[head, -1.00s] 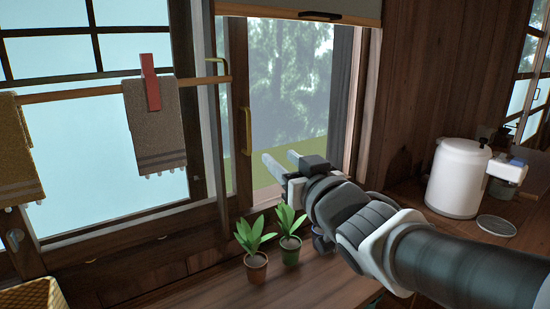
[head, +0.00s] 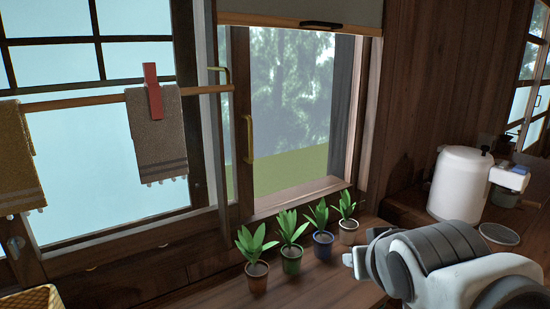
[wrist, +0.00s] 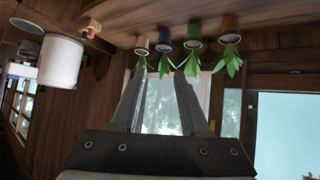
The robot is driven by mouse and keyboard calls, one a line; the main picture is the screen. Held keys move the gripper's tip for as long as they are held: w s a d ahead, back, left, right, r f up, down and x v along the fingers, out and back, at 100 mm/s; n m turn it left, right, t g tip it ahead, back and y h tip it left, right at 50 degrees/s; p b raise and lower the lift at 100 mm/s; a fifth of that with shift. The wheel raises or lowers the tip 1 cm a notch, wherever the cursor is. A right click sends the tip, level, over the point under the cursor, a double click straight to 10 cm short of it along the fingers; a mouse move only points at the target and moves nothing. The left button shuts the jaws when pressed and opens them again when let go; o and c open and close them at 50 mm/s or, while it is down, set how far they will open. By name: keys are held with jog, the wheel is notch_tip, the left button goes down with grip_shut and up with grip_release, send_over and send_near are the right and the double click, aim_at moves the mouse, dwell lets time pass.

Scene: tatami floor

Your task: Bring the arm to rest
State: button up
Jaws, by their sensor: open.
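My gripper shows in the wrist view (wrist: 160,95) with its two fingers apart and nothing between them. In the head view my arm is at the lower right, folded back over the wooden counter (head: 325,285). The end of my gripper (head: 354,262) shows only in part there, just right of the potted plants, and its fingers cannot be made out clearly. The wrist view is upside down, with the counter along its top.
Several small potted plants stand in a row below the window, among them a terracotta pot (head: 257,278) and a white pot (head: 348,233). A white canister (head: 458,184) and a round dish (head: 499,236) are at the right. Towels (head: 158,135) hang on a rail at the left.

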jog(key=s+f+g, duration=0.4)
jog(key=s, duration=0.5)
notch_tip(320, 180, up, 15)
jog(key=p, duration=1.6)
jog(key=shift+s+r+y, duration=0.15)
jog(key=shift+s+y, duration=0.15)
jog(key=shift+s, duration=0.15)
jog(key=shift+a, duration=0.15)
